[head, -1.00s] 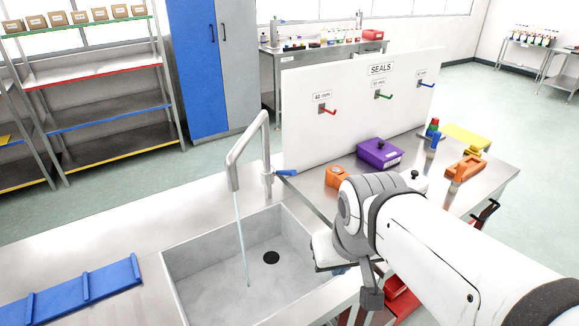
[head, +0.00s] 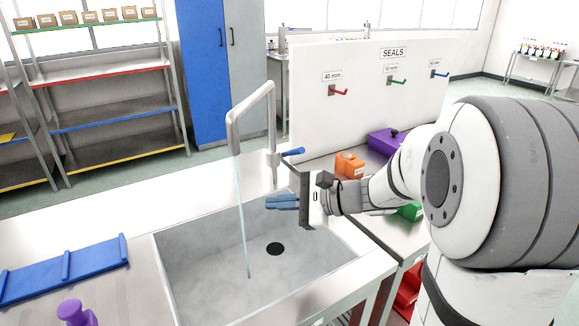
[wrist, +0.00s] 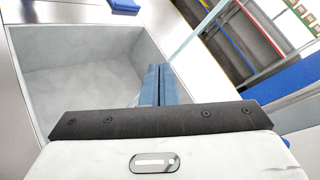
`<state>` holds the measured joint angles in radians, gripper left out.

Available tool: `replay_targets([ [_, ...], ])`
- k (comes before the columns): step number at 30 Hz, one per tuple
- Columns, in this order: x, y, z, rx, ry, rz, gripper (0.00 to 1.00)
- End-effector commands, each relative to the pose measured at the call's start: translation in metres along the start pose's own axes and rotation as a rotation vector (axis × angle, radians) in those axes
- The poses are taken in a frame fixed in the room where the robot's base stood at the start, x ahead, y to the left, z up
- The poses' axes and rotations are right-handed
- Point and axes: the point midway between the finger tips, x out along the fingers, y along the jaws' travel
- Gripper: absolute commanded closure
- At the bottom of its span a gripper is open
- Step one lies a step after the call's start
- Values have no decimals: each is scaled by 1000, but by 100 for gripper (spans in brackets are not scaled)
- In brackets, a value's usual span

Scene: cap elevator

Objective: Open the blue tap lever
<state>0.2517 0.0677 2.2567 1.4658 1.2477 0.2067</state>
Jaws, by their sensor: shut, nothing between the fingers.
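The blue tap lever (head: 293,152) sticks out to the right from the base of the grey tap (head: 236,130), behind the sink (head: 170,258). A thin stream of water runs from the spout into the sink. My gripper (head: 268,202) is over the right part of the sink, in front of and below the lever and apart from it. Its blue fingers point left, towards the stream. In the wrist view the fingers (wrist: 159,70) are together with nothing between them. The lever cannot be made out in the wrist view.
A white panel (head: 310,100) marked SEALS stands behind the tap, with hooks on it. An orange block (head: 349,165) and a purple box (head: 384,142) are on the counter to the right. A blue rack (head: 65,268) lies left of the sink, near a purple object (head: 76,313).

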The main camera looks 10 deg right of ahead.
Motion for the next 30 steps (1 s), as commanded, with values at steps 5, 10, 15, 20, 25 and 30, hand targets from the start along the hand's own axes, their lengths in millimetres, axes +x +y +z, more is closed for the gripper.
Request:
replay_targets([
  [5, -8, -51, -93, 269, -117, -369, 100],
  [10, -37, -85, -155, 411, -193, -637, 100],
  [15, -55, -98, -182, 462, -224, -760, 100],
  [20, -52, -109, -186, 471, -231, -782, 100],
  [25, -31, -129, -183, 469, -231, -779, 100],
  [30, -10, -152, -183, 468, -230, -779, 100],
])
